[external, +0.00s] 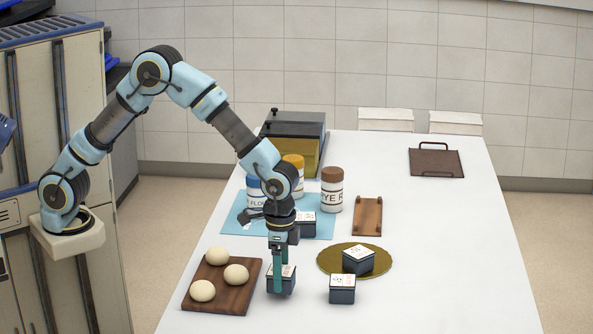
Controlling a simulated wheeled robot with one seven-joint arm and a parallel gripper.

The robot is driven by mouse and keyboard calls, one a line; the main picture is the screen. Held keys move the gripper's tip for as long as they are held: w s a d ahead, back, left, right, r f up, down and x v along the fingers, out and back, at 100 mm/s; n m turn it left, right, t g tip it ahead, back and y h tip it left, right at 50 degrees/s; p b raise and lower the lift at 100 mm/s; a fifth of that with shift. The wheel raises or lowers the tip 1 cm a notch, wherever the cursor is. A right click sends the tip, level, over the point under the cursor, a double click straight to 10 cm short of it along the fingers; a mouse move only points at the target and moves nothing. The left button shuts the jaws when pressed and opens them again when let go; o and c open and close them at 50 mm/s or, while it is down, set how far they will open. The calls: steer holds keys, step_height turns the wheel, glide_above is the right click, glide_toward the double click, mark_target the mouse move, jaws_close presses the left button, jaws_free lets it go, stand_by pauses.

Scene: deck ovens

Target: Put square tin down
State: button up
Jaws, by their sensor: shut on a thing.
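A square tin (289,283), dark blue with a pale patterned lid, is between the fingers of my gripper (283,285). My gripper points straight down and is shut on this tin. The tin is at the white table's surface (440,250) or just above it; I cannot tell if it touches. It is just right of the wooden board with dough balls. Similar square tins show nearby: one on the table (342,290), one on the round gold mat (358,261), and one on the blue mat (306,223), partly hidden by my arm.
The wooden board (238,302) carries three dough balls. Jars, one marked rye (332,192), stand on the blue mat (238,229). The gold mat (383,262) lies to the right. A small wooden tray (368,215) and a dark tray (436,162) lie farther back. The table's right side is clear.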

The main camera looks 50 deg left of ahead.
mark_target(294, 271)
step_height(294, 271, up, 8)
steer(key=shift+w+d+f+b, duration=0.1)
steer(key=shift+f+b, duration=0.15)
steer(key=shift+b, duration=0.55)
steer(key=w, duration=0.1)
steer(key=w+r, duration=0.1)
steer(key=shift+w+d+r, duration=0.2)
steer(key=shift+w+d, duration=0.15)
steer(key=shift+d, duration=0.05)
steer(key=w+a+n+p, duration=0.2)
steer(key=w+n, duration=0.1)
steer(key=w, duration=0.9)
steer(key=w+a+n+p, duration=0.2)
steer(key=w+p, duration=0.1)
steer(key=w, duration=0.9)
steer(key=f+p, duration=0.1)
steer(key=f, duration=0.3)
steer(key=f+p, duration=0.1)
steer(key=f, duration=0.4)
steer(key=shift+w+f+p, duration=0.2)
steer(key=shift+f+p, duration=0.1)
steer(key=shift+p, duration=0.05)
steer(key=shift+f, duration=0.2)
steer(key=o, duration=1.5)
